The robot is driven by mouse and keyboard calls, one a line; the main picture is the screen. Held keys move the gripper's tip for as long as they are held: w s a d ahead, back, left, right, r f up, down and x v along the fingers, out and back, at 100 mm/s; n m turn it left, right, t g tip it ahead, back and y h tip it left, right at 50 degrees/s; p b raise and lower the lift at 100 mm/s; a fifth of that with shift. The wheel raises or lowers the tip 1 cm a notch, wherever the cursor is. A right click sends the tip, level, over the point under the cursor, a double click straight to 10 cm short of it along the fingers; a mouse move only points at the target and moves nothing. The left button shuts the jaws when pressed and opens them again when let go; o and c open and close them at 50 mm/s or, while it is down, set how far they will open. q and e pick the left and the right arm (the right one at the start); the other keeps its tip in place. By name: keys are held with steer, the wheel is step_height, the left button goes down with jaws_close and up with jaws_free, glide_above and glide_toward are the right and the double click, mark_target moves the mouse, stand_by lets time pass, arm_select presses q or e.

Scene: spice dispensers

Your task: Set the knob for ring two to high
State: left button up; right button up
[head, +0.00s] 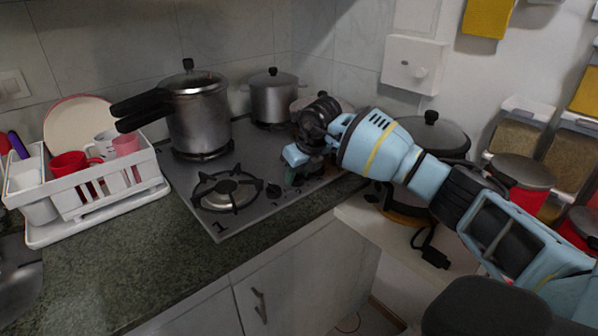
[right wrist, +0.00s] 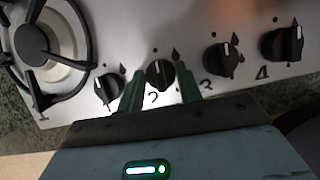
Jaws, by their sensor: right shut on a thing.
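The knob for ring two (right wrist: 160,73) is a black round knob on the steel cooktop's front strip, with a printed 2 below it in the right wrist view. Its white pointer line points roughly up in that view, between a dot and a flame mark. My right gripper (head: 291,176) reaches down to the cooktop edge from the right. In the right wrist view its green fingers (right wrist: 160,88) are closed on either side of this knob, gripping it. In the head view the gripper hides this knob. My left gripper is in neither view.
The knob for ring one (right wrist: 109,88) is close beside one finger; the knobs for ring three (right wrist: 221,58) and ring four (right wrist: 283,44) are on the other side. A pressure cooker (head: 197,115) and a pot (head: 273,98) stand on the cooktop (head: 256,216). A dish rack (head: 95,205) stands left.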

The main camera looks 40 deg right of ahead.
steer(key=m+p, duration=0.1)
steer(key=m+h+p, duration=0.1)
steer(key=m, duration=0.1)
steer(key=shift+a+r+m+p, duration=0.15)
steer(key=shift+r+m+p, duration=0.15)
steer(key=shift+r+p, duration=0.1)
steer(key=shift+f+m+g+h+p, duration=0.1)
steer(key=shift+m+g+h+p, duration=0.2)
steer(key=shift+m+h+p, duration=0.65)
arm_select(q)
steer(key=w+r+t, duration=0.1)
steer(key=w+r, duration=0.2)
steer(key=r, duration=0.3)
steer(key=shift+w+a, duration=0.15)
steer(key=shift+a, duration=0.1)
arm_select(e)
steer(key=shift+w+f+m+g+h, duration=0.1)
steer(key=shift+m+g+h, duration=0.05)
steer(key=shift+m, duration=0.8)
steer(key=shift+f+m+g+h, duration=0.1)
steer(key=shift+m+g, duration=0.05)
steer(key=shift+m, duration=0.75)
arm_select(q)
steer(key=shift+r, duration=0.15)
arm_select(e)
steer(key=shift+f, duration=0.1)
steer(key=o, duration=1)
